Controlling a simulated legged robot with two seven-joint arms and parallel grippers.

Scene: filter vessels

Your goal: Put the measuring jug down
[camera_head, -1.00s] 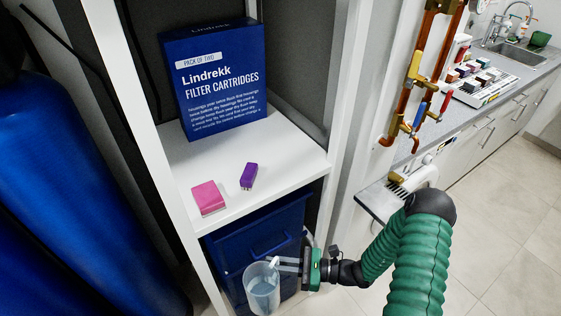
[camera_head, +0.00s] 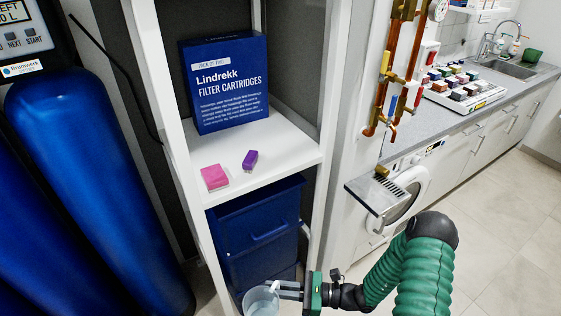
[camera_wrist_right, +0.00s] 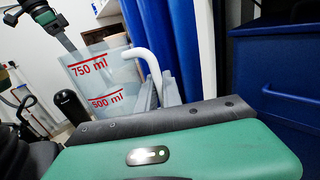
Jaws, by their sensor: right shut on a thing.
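The measuring jug (camera_head: 261,303) is a clear vessel with bluish liquid in it, cut by the bottom edge of the head view. In the right wrist view the jug (camera_wrist_right: 105,77) shows red 750 ml and 500 ml marks and a white handle (camera_wrist_right: 146,58). My right gripper (camera_head: 286,290) is shut on the handle, to the right of the jug, which looks about upright. The jug's base and whatever is under it are hidden. What seems to be my left gripper (camera_wrist_right: 48,22) shows at the upper left of the wrist view; its jaws are unclear.
Blue tanks (camera_head: 90,150) stand left. A counter (camera_head: 415,140) and open floor (camera_head: 510,215) lie right.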

